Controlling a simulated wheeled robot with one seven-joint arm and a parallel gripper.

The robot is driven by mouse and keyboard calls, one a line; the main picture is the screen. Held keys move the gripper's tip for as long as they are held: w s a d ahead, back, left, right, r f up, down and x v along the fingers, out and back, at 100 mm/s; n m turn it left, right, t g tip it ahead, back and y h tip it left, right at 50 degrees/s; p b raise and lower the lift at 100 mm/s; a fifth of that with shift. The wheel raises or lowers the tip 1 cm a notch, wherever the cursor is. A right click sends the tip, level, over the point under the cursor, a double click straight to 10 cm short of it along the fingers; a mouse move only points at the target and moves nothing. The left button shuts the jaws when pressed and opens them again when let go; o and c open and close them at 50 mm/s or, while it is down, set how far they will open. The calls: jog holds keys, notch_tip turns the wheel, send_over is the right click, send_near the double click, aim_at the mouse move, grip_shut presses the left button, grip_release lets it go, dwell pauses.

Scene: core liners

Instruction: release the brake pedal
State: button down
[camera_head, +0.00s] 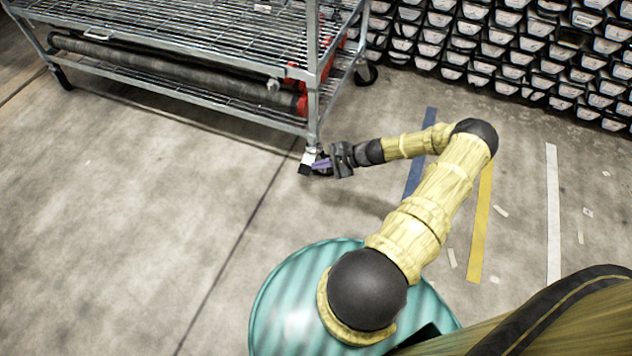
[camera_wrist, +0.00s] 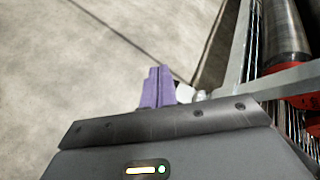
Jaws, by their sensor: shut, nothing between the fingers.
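A caster (camera_head: 309,156) stands under the near right corner post of the metal wire cart (camera_head: 312,85). A small dark piece (camera_head: 304,169) at its foot may be the brake pedal; whether it is pressed or raised cannot be made out. My gripper (camera_head: 319,165) is low by the floor, right beside this caster. Its purple fingers are together and hold nothing. In the wrist view, the purple fingers (camera_wrist: 157,87) show upright above the dark gripper body, with a pale part of the caster (camera_wrist: 186,93) just to their right. Contact with the pedal cannot be told.
The cart's lower shelf carries a long dark core tube (camera_head: 170,68) with a red end (camera_head: 302,105). Racks of labelled core boxes (camera_head: 500,45) line the back right. Blue (camera_head: 420,160), yellow (camera_head: 480,225) and white (camera_head: 552,210) floor stripes lie right. The left floor is clear.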

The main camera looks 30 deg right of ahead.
aim_at(307, 165)
jog(key=d+f+m+t+h+b, duration=0.2)
jog(key=d+f+m+t+b, duration=0.3)
jog(key=f, duration=0.9)
jog(key=d+m+b, duration=0.1)
jog(key=d+b, duration=0.2)
jog(key=shift+s+d+f+m, duration=0.15)
jog(key=shift+d+f+m, duration=0.15)
jog(key=shift+a, duration=0.1)
jog(key=b+x, duration=0.1)
jog(key=x, duration=0.2)
jog(key=b+x, duration=0.2)
jog(key=x, duration=0.1)
jog(key=b+x, duration=0.1)
jog(key=x, duration=0.2)
jog(key=shift+w+a+r+b, duration=0.15)
jog(key=shift+w+r+b, duration=0.2)
jog(key=shift+w, duration=0.1)
jog(key=r+p, duration=0.1)
jog(key=s+a+r+p, duration=0.1)
jog(key=shift+a+r+p, duration=0.2)
jog(key=shift+r+p, duration=0.2)
jog(key=shift+s+d, duration=0.1)
